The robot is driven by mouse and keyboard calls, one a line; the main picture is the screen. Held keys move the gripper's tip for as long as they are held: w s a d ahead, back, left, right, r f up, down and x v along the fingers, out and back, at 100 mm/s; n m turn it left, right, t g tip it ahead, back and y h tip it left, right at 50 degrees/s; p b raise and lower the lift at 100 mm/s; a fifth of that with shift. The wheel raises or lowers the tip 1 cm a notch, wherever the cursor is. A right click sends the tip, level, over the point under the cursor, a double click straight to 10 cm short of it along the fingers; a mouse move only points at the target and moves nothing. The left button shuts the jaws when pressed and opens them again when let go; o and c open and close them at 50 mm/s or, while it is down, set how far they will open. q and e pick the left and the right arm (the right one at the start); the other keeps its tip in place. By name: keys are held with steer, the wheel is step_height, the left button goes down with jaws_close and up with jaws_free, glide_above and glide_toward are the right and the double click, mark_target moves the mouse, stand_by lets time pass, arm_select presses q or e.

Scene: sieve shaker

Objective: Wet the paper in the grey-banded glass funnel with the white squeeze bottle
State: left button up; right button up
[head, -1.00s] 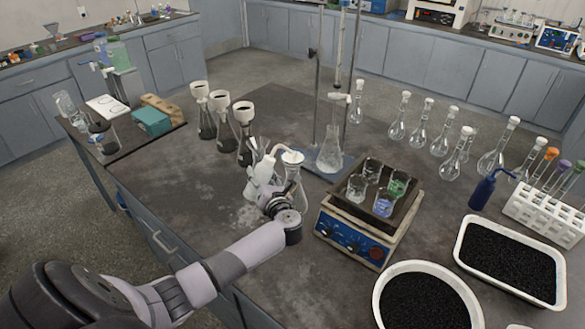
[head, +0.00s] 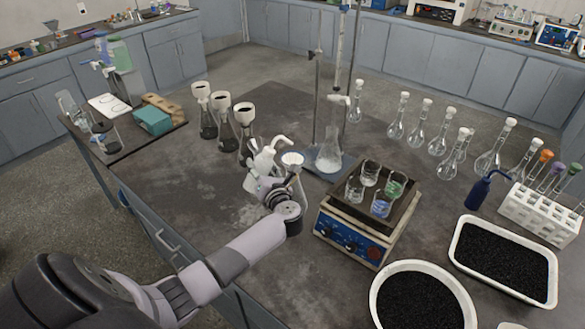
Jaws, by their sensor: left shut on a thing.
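My left gripper (head: 262,180) is shut on the white squeeze bottle (head: 263,160) above the near part of the bench. The bottle stands roughly upright, and its bent spout (head: 281,140) points right. Just right of the bottle is a glass funnel with white paper (head: 292,158) in its mouth, on a clear flask (head: 297,188). The spout tip is up beside the far left of the funnel's mouth, apparently a little above it. My gripper and wrist hide part of the flask. I cannot make out a grey band or whether the paper is wet. My right gripper is not in view.
Several flasks with white funnels (head: 244,112) stand left of the bottle. A hotplate (head: 350,240) with small beakers stands to the right, and a stand with a flask (head: 329,155) behind. Black-filled trays (head: 505,262) are at the front right. Bare bench lies front left.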

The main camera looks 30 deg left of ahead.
arm_select(q)
steer(key=shift+f+n+b, duration=0.1)
steer(key=shift+n+b, duration=0.2)
steer(key=shift+b, duration=0.25)
steer(key=n+b, duration=0.1)
steer(key=r+n+b, duration=0.1)
steer(key=n+b, duration=0.1)
steer(key=shift+t, duration=0.4)
steer(key=shift+r+n+b, duration=0.4)
steer(key=shift+n+b, duration=0.4)
steer(key=shift+b, duration=0.45)
steer(key=shift+r, duration=0.25)
